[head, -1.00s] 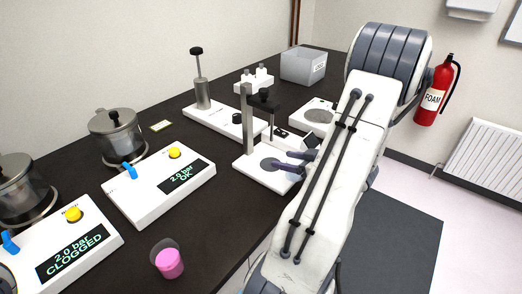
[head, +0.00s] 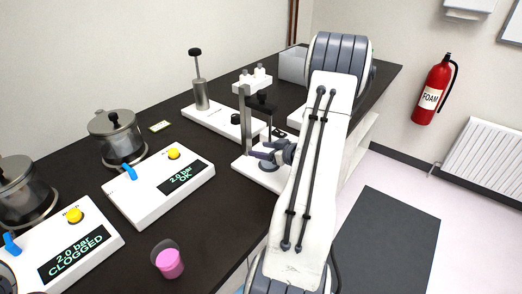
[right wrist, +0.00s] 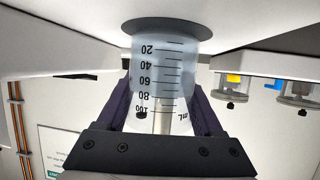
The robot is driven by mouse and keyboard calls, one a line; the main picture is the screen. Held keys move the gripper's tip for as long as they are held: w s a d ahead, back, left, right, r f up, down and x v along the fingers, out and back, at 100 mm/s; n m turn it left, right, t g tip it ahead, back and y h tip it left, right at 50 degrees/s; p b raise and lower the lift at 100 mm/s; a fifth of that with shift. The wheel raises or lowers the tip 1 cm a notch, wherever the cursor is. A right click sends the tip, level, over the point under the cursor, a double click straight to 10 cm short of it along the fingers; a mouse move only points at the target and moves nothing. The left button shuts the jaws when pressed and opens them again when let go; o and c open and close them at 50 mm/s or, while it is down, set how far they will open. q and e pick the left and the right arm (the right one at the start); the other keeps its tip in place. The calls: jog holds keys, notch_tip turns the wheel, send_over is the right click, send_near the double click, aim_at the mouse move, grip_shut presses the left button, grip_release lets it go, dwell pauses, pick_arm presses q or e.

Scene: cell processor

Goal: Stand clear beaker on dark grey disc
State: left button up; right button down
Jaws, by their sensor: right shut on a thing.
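The clear beaker (right wrist: 160,75), marked from 20 to 100 mL with a bluish lower part, shows in the right wrist view, which is upside down. The dark grey disc (right wrist: 167,27) is at the beaker's base end; I cannot tell whether they touch. In the head view the disc (head: 268,167) lies on a white stand with a grey post, partly covered by my gripper. My right gripper (head: 266,153) is shut on the beaker, with a dark finger on each side in the wrist view (right wrist: 162,110). The beaker is hard to make out in the head view. My left gripper is not in view.
The stand's grey post (head: 246,118) and dark overhanging arm (head: 262,105) rise close to my gripper. A white plunger unit (head: 200,112) is behind. Two white pressure boxes (head: 160,190) with metal pots and a pink-filled cup (head: 168,262) stand left and front.

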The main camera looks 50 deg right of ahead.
jog(key=shift+f, duration=0.2)
jog(key=shift+c, duration=0.2)
grip_release()
jog(key=shift+r, duration=0.2)
jog(key=shift+s+r, duration=0.1)
jog(key=shift+s, duration=0.1)
jog(key=v, duration=1.1)
jog(key=shift+s, duration=0.3)
